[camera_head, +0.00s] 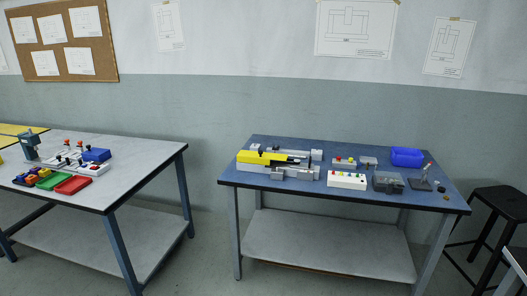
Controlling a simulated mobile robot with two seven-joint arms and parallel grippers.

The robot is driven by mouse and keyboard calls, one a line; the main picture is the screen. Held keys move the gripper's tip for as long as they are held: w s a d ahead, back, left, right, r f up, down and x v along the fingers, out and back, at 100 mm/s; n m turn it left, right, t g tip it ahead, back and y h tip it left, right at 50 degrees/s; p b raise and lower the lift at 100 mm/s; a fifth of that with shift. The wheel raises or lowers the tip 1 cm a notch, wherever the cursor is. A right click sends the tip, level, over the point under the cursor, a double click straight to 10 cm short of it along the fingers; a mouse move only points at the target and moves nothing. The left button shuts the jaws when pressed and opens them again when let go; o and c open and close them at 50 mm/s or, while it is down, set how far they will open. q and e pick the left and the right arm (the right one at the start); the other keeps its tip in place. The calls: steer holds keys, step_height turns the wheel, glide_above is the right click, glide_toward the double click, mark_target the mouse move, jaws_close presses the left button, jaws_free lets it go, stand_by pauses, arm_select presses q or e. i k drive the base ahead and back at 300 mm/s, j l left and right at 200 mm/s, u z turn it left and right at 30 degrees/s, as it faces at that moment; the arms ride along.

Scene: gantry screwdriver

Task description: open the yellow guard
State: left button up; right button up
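The yellow guard (262,157) is a long yellow piece on a grey metal fixture (292,174). The fixture stands on the left part of a blue-topped table at the right of the view. At this distance I cannot tell whether the guard is open or closed. Neither of my grippers shows in the head view.
The blue-topped table (270,189) also holds a white button box (347,180), a grey box (388,182), a blue bin (407,157) and a small stand (421,184). A second table (133,155) with coloured trays stands left. A black stool (499,203) stands right. Floor between the tables is clear.

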mark_target(259, 157)
steer(key=i+j+z, duration=0.35)
steer(key=i+j, duration=0.25)
steer(key=i+j+z, duration=0.3)
steer(key=i+j, duration=0.25)
steer(key=j, duration=0.2)
